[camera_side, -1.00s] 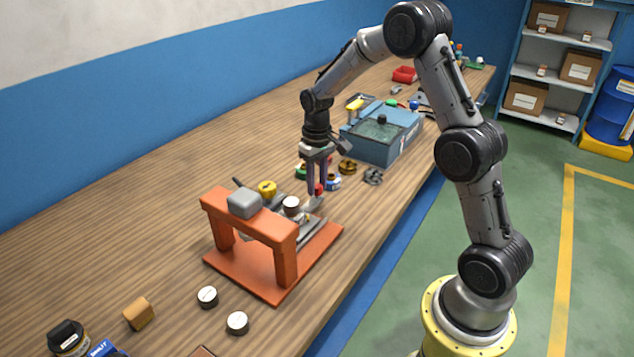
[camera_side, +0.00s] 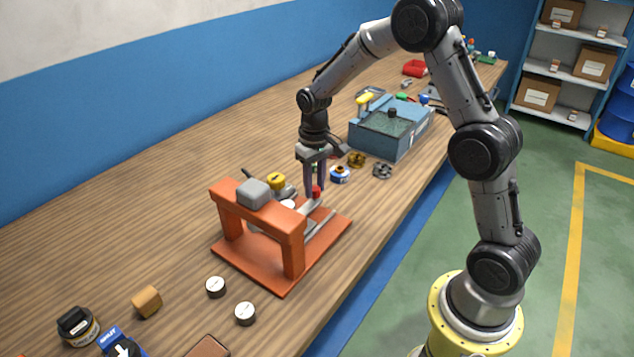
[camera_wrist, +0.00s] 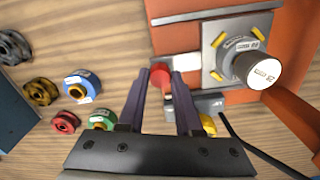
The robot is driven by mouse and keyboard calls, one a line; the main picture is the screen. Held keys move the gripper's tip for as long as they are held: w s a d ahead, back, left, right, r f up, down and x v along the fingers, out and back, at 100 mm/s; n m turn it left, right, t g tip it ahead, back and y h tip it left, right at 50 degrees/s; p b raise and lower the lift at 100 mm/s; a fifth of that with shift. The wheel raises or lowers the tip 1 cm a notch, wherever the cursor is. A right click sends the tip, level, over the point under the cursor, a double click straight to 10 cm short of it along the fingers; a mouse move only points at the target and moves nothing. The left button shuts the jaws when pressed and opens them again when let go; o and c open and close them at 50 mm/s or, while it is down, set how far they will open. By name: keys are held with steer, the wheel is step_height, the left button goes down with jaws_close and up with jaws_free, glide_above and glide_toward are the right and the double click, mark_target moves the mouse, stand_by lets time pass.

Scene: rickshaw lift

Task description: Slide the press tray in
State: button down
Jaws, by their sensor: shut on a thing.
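The orange press (camera_side: 290,228) stands on the table, with a grey block (camera_side: 254,193) on its crossbeam. The grey press tray (camera_wrist: 214,30) carries a white-topped cylinder (camera_wrist: 262,69), which is partly hidden behind the crossbeam in the side view (camera_side: 288,203). A red knob (camera_wrist: 161,74) is at the tray's near end and also shows in the side view (camera_side: 316,192). My gripper (camera_side: 314,188) points down behind the press, shut on the red knob, with one finger on each side of it in the wrist view (camera_wrist: 162,82).
A yellow-topped item (camera_side: 276,182) stands close behind the press. Several small spools, including a blue-and-white one (camera_side: 340,174), lie right of my gripper. Two white-topped discs (camera_side: 245,313) lie in front of the press.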

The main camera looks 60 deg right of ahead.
steer(key=c, duration=0.6)
jaws_free()
steer(key=shift+r, duration=0.1)
step_height(320, 180, up, 14)
steer(key=shift+f, duration=0.15)
